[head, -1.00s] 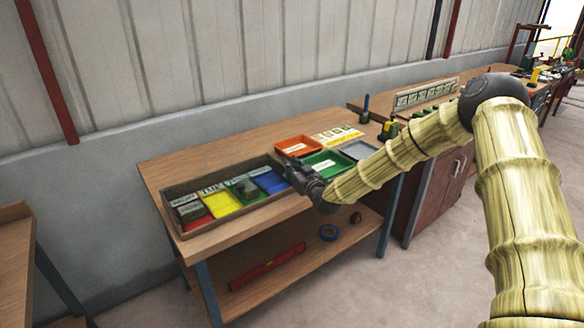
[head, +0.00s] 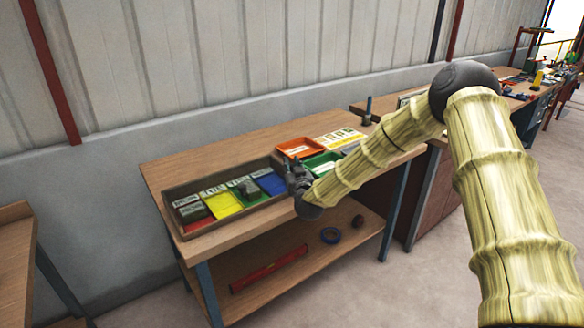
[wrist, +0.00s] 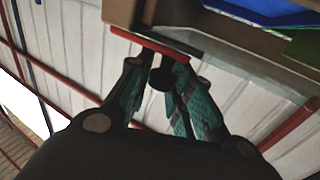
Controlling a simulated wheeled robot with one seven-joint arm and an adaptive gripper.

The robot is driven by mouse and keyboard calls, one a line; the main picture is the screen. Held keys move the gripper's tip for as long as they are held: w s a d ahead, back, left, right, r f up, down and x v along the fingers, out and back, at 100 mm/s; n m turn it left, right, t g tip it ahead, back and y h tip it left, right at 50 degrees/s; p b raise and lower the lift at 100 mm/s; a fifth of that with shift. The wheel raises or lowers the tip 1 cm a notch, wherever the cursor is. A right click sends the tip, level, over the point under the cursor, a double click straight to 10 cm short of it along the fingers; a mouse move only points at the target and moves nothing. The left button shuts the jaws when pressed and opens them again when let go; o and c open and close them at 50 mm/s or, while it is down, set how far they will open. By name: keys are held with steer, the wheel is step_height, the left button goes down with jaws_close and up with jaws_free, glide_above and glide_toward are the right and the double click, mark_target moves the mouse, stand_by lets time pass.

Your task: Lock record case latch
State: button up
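No part that I can clearly identify as a record case or its latch shows. A wooden tray (head: 181,233) with coloured compartments and small labelled pieces lies on the workbench (head: 160,172). My gripper (head: 292,166) is at the right end of this tray, pointing up and away. In the wrist view my gripper (wrist: 168,62) has its two teal fingers apart. A small dark rounded piece shows between them; I cannot tell whether it is touched. A red bar (wrist: 165,45) and a brown edge (wrist: 118,12) lie just past the fingertips.
An orange tray (head: 299,148) and a green tray (head: 322,162) sit just behind my gripper. A panelled wall stands behind the bench.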

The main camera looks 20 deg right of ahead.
steer(key=o, duration=0.4)
steer(key=shift+c, duration=0.2)
steer(key=s, duration=1.2)
steer(key=shift+a, duration=0.3)
steer(key=s+a+f+n+g+y, duration=0.1)
steer(key=s+a+f+g, duration=0.3)
steer(key=s+f, duration=0.85)
steer(key=s+a+f+g+y, duration=0.15)
steer(key=s+f+g, duration=0.35)
steer(key=s+f, duration=0.75)
steer(key=s+f+g, duration=0.3)
steer(key=s, duration=0.6)
steer(key=s+d+f+g+h, duration=0.1)
steer(key=s+f+g, duration=0.2)
steer(key=s, duration=0.6)
steer(key=s+d+f+g, duration=0.1)
steer(key=s+f+g, duration=0.2)
steer(key=s, duration=0.7)
step_height(320, 180, down, 2)
steer(key=shift+d+f+m, duration=0.2)
steer(key=shift+f+m, duration=0.05)
steer(key=shift+m, duration=0.15)
